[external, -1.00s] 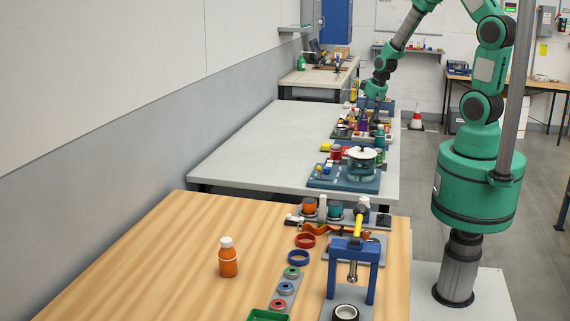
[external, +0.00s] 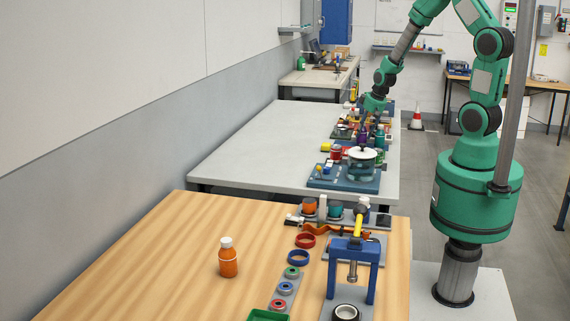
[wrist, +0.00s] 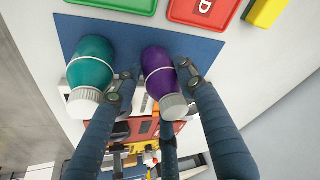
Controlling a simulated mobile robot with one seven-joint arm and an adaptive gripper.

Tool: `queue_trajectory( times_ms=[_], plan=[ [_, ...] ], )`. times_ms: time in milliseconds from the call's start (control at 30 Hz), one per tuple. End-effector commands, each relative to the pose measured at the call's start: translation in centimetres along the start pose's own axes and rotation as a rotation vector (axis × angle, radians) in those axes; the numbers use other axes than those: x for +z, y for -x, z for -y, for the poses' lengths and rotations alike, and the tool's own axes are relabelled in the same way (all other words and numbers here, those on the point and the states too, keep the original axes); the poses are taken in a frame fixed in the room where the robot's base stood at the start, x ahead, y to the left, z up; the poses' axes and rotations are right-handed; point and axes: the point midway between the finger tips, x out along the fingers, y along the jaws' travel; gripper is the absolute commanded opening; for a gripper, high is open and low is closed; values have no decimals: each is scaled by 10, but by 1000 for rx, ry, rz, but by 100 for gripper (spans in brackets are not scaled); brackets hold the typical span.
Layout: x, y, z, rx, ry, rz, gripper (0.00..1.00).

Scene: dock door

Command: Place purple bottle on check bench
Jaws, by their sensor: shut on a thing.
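The purple bottle (wrist: 158,72) has a grey-white cap and lies between the fingers of my gripper (wrist: 160,82) in the wrist view. The fingers are shut on it. It sits on or just over a blue mat (wrist: 122,38), beside a teal bottle (wrist: 91,65); I cannot tell if it touches the mat. In the external view my gripper (external: 370,118) is at the right side of the grey bench (external: 250,150), and the purple bottle is small there. No label shows which bench is the check bench; a wooden bench (external: 170,255) stands in front.
The grey bench's left half is clear. A pot (external: 362,160) on a blue board stands nearer on it. On the wooden bench are an orange bottle (external: 228,258), rings and a blue press (external: 354,256). Red (wrist: 203,10) and green trays border the mat.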

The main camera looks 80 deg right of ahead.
Motion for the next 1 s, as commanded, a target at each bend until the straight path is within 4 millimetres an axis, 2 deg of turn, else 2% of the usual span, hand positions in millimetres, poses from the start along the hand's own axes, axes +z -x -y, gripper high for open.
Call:
queue_trajectory(
  times_ms=[1000],
  plan=[
    [2,-8,0,0,0,-1,3]
  ],
)
